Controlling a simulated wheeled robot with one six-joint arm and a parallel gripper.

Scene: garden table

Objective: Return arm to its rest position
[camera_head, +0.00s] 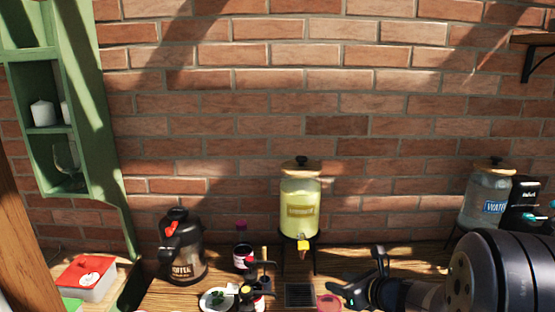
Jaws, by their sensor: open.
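My gripper (358,286) is at the lower right of centre, low over the wooden table (405,257). It is black and points left, joined to my thick dark arm, which comes in from the right edge. Its jaws are open and I see nothing between them. A red round item (329,302) lies just left of the gripper; I cannot tell if they touch. The rest pose itself is not marked by anything in view.
A lemonade-coloured dispenser (300,207) stands behind the gripper. A water dispenser (487,200) and black machine (526,203) are behind my arm. A brick wall (270,100) closes the back.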

